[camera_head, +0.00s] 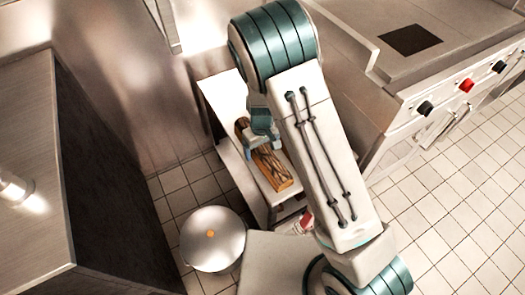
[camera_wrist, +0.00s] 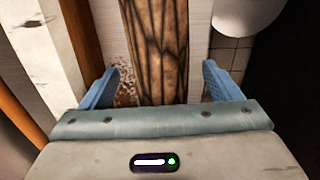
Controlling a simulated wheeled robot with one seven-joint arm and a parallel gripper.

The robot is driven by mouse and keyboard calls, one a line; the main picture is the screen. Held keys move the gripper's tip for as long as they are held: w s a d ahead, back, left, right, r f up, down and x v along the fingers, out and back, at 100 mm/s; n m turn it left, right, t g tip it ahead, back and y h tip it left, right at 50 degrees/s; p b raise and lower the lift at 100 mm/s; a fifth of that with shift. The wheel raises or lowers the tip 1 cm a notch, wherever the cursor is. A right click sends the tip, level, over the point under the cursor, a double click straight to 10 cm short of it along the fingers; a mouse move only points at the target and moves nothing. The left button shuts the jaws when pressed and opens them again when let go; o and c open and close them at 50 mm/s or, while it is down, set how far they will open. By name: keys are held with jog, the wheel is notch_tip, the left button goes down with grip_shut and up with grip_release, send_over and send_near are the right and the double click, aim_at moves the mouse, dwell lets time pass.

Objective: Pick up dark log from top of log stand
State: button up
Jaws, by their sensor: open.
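The dark log (camera_head: 270,166) has brown bark and lies lengthwise on top of the white log stand (camera_head: 228,100), between the stove and the dark-sided counter. My gripper (camera_head: 262,138) is over the log and hides part of it in the head view. In the wrist view my gripper (camera_wrist: 165,88) is open, with one blue finger on each side of the log (camera_wrist: 160,50). Gaps show between the log and both fingers, so neither seems to touch it. I cannot tell how far the fingertips are above the stand's top.
A round metal lid or bin (camera_head: 212,238) stands on the tiled floor just left of the stand. A stove (camera_head: 440,80) with red and black knobs is at the right. A metal-topped counter (camera_head: 35,180) with a dark side is at the left. Tiled floor at the lower right is clear.

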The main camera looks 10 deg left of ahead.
jog(key=shift+f, duration=0.7)
jog(key=shift+f+b, duration=0.25)
jog(key=shift+b, duration=0.05)
jog(key=c, duration=1.5)
jog(key=shift+c, duration=0.6)
jog(key=shift+r, duration=0.1)
